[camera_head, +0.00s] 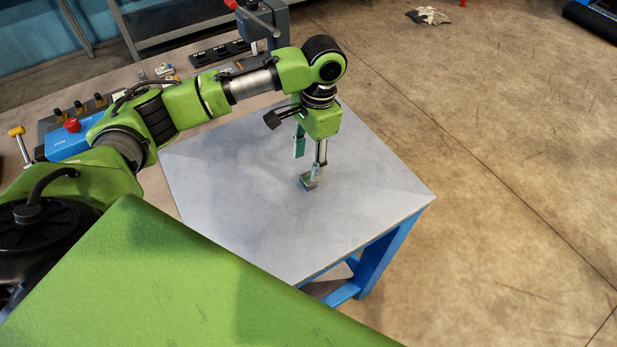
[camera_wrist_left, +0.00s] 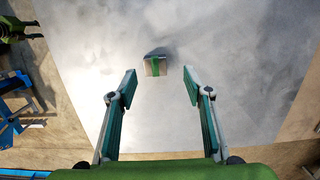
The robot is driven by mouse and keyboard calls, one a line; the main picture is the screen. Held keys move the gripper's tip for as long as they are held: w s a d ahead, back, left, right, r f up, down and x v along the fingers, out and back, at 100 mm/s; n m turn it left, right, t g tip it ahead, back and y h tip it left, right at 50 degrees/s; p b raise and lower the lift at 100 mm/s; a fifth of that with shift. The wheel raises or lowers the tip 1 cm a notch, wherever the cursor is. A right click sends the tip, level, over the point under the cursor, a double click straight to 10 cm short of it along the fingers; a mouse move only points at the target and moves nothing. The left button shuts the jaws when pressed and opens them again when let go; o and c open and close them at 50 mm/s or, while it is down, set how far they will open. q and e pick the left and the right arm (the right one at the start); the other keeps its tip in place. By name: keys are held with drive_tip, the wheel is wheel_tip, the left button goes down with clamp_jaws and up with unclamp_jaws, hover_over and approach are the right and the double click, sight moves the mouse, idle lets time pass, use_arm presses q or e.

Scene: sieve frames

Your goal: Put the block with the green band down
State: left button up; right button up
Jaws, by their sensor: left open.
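The block with the green band (camera_head: 308,183) rests on the grey tabletop (camera_head: 370,205). In the left wrist view the block (camera_wrist_left: 155,66) is pale with a green stripe across its middle. It lies ahead of my left gripper's fingertips, between their lines and apart from both. My left gripper (camera_head: 309,160) points down over the table and is open and empty. Its two fingers stand wide apart in the left wrist view (camera_wrist_left: 160,88). In the head view one finger partly covers the space by the block. My right gripper is not in view.
A bench at the back left holds a blue box with a red button (camera_head: 72,125), a yellow-headed mallet (camera_head: 18,140) and a grey vise (camera_head: 265,22). The tabletop around the block is clear. The table's right edge and blue leg (camera_head: 385,255) border open floor.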

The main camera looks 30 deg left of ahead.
sight(309, 175)
use_arm(q)
drive_tip(key=shift+s+d+f, duration=0.1)
drive_tip(key=shift+d+f, duration=0.05)
drive_tip(key=shift+f, duration=0.1)
drive_tip(key=f+p, duration=0.2)
drive_tip(key=f, duration=0.1)
drive_tip(key=shift+s+d+f, duration=0.2)
drive_tip(key=shift+f, duration=0.7)
drive_tip(key=shift+r, duration=0.1)
clamp_jaws()
